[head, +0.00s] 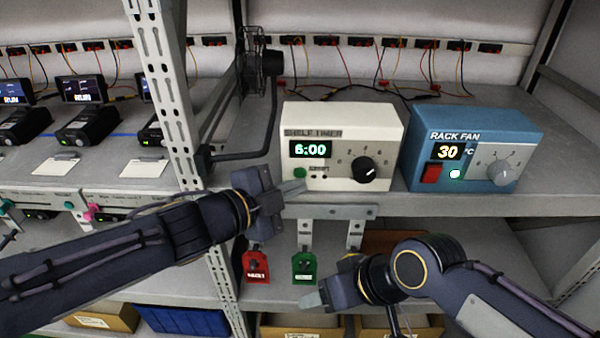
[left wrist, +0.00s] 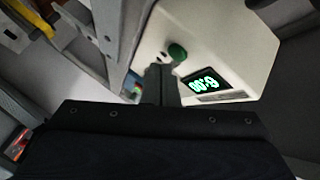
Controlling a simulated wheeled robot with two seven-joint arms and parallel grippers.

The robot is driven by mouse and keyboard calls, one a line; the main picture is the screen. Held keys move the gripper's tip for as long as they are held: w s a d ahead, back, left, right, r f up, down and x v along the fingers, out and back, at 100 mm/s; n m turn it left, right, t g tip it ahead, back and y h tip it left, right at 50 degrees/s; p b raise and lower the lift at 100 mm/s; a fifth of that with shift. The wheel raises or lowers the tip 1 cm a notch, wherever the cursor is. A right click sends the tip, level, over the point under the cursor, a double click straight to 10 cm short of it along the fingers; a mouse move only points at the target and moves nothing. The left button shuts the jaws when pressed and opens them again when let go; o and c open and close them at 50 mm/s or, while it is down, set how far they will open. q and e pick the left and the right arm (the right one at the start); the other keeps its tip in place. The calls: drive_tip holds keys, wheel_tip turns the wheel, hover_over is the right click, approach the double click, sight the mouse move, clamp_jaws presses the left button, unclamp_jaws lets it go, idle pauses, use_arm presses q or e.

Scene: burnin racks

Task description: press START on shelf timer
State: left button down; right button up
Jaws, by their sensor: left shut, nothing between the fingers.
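The shelf timer (head: 385,133) is a cream box on the shelf, its display reading 6:00, with a black dial on its right. Its green START button (head: 299,173) sits below the display at the lower left of the face. My left gripper (head: 301,187) is shut and empty, its tips just below the green button in the head view. In the left wrist view the shut fingers (left wrist: 160,72) point at the timer (left wrist: 228,42), close to the green button (left wrist: 177,52); whether they touch it I cannot tell. My right gripper (head: 305,302) is lower, below the shelf; its jaw opening is unclear.
A blue rack fan box (head: 527,140) reading 30 stands right of the timer. A perforated grey post (head: 172,95) and a small black fan (head: 262,65) stand left. Red (head: 256,268) and green (head: 305,268) tags hang below the shelf edge.

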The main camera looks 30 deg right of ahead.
use_arm(q)
drive_tip(key=shift+w+d, duration=0.2)
drive_tip(key=shift+w, duration=0.15)
drive_tip(key=shift+w+d+p, duration=0.2)
drive_tip(key=shift+w+p, duration=0.15)
drive_tip(key=shift+p, duration=0.1)
idle(0.5)
idle(0.4)
drive_tip(key=shift+s+a+b, duration=0.35)
drive_tip(key=shift+s+a, duration=0.05)
drive_tip(key=shift+s, duration=0.3)
drive_tip(key=shift+s, duration=0.1)
drive_tip(key=s+a, duration=0.1)
drive_tip(key=s+b, duration=0.1)
drive_tip(key=s+a, duration=0.1)
drive_tip(key=s, duration=0.1)
drive_tip(key=shift+a, duration=0.35)
idle(0.4)
